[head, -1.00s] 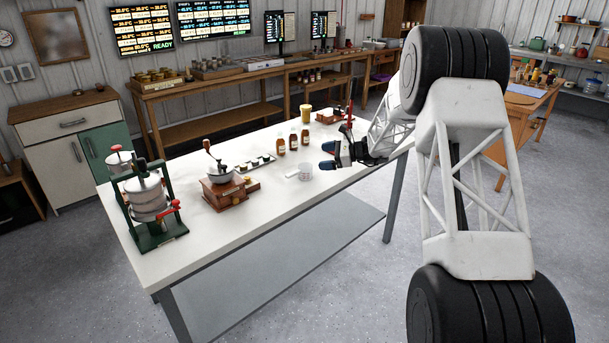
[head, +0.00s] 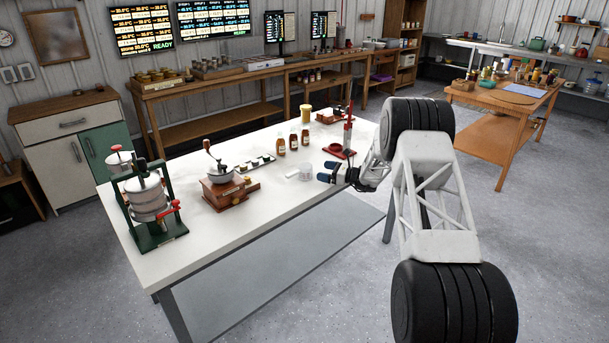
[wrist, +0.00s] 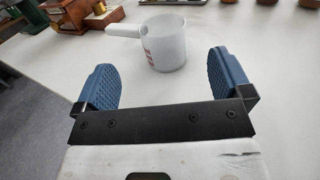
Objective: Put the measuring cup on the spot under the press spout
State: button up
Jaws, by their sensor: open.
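The measuring cup (head: 305,173) is a small translucent white cup with a side handle, upright on the white table in the head view. In the wrist view the cup (wrist: 165,46) stands just ahead of my gripper (wrist: 170,80), between and beyond the two blue fingertips, its handle pointing left. My gripper (head: 328,172) is open and empty, low over the table to the right of the cup. The green-framed press (head: 150,200) with a metal cylinder and red handles stands at the table's left end. Its spout and the spot under it are too small to make out.
Several brown bottles (head: 293,138) stand behind the cup. A red stand (head: 343,150) is behind my gripper. The table's front strip (head: 225,235) is clear.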

aim_at(309, 166)
jog(key=shift+a, duration=0.1)
jog(key=shift+x, duration=1.2)
jog(key=shift+w+a, duration=0.1)
jog(key=shift+x, duration=2.45)
jog(key=shift+w, duration=0.1)
jog(key=c, duration=1.1)
jog(key=shift+r, duration=0.2)
